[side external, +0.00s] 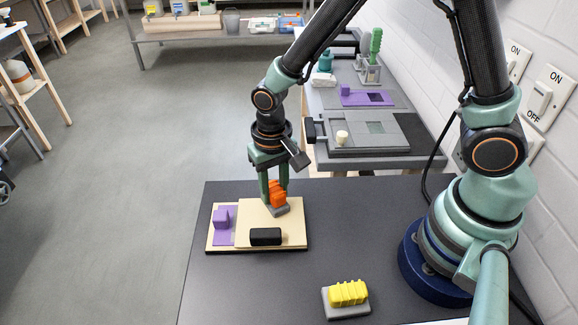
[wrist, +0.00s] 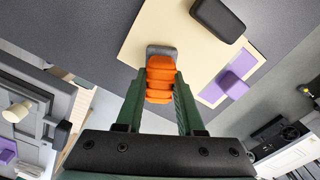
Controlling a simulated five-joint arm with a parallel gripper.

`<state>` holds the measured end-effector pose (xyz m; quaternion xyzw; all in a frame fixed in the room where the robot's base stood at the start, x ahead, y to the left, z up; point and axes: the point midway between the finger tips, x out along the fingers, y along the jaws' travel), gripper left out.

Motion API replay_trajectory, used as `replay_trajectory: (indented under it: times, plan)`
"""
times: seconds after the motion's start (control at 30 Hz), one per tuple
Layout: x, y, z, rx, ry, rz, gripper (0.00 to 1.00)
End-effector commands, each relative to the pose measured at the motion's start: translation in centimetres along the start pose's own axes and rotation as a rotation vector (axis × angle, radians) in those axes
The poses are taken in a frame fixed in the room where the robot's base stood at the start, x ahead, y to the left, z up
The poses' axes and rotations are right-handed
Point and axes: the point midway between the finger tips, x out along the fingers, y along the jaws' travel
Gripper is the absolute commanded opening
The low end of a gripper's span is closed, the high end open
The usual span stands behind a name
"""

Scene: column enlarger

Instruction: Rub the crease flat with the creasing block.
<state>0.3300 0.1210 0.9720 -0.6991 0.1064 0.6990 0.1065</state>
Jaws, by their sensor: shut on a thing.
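My gripper (side external: 273,186) points down and is shut on the orange ridged block (side external: 278,193), which also shows between the fingers in the wrist view (wrist: 160,80). Its flat grey foot (wrist: 160,51) is over the back right part of a cream sheet (side external: 258,214); I cannot tell whether it touches. A black block (side external: 265,237) lies on the sheet near its front edge. A purple piece with a raised knob (side external: 222,220) is at the sheet's left. I cannot make out a crease line.
A yellow ridged block (side external: 348,293) on a grey base sits front right on the dark table (side external: 215,285). A grey bench (side external: 375,161) with a framed board and white knob (side external: 342,137) stands behind. The table between the sheet and yellow block is clear.

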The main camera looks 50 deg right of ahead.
Motion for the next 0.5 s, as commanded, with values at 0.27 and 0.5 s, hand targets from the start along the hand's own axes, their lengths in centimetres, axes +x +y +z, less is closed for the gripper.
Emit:
replay_trajectory:
  times: [0.27, 0.5]
  plan:
    - [-0.1, -2.1, -1.1, -0.001, 0.000, 0.000, 0.00]
    - [-0.1, -2.9, -1.5, 0.000, 0.001, -0.001, 0.00]
